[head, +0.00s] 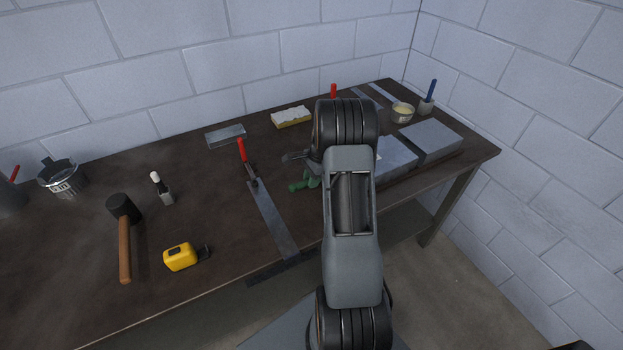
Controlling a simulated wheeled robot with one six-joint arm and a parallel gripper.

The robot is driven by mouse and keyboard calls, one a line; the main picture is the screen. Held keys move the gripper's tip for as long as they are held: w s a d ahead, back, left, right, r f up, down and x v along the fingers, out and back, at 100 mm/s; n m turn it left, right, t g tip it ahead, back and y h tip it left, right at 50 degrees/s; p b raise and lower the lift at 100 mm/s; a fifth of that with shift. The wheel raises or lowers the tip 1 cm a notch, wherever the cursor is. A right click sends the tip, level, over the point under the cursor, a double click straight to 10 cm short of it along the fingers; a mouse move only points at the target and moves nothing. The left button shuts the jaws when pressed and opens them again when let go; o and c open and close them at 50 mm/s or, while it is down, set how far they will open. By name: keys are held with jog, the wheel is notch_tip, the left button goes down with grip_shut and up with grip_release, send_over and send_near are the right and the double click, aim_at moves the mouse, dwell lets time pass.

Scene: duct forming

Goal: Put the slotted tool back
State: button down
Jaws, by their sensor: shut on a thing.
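My gripper's fingers are hidden behind my own arm, which fills the middle of the head view. A dark grey metal piece (297,156) sticks out to the left of the arm; I cannot tell whether it is part of the slotted tool or of my wrist. A knobby green thing (302,183) shows just below it, its right end covered by the arm. I cannot make out the slotted tool for certain, nor what is in my jaws.
The dark workbench (215,215) carries a red-handled clamp (247,165) with a flat metal bar (272,222), a mallet (124,235), a yellow tape measure (181,257), a marker-like bottle (161,188), a sponge (291,117), a bowl (402,112) and grey blocks (430,138). Block walls close the back and right.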

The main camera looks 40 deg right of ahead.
jog(key=shift+f, duration=0.1)
jog(key=shift+f+b, duration=0.4)
jog(key=shift+f, duration=0.1)
jog(key=c, duration=0.9)
grip_release()
jog(key=shift+f, duration=0.1)
jog(key=shift+c, duration=0.2)
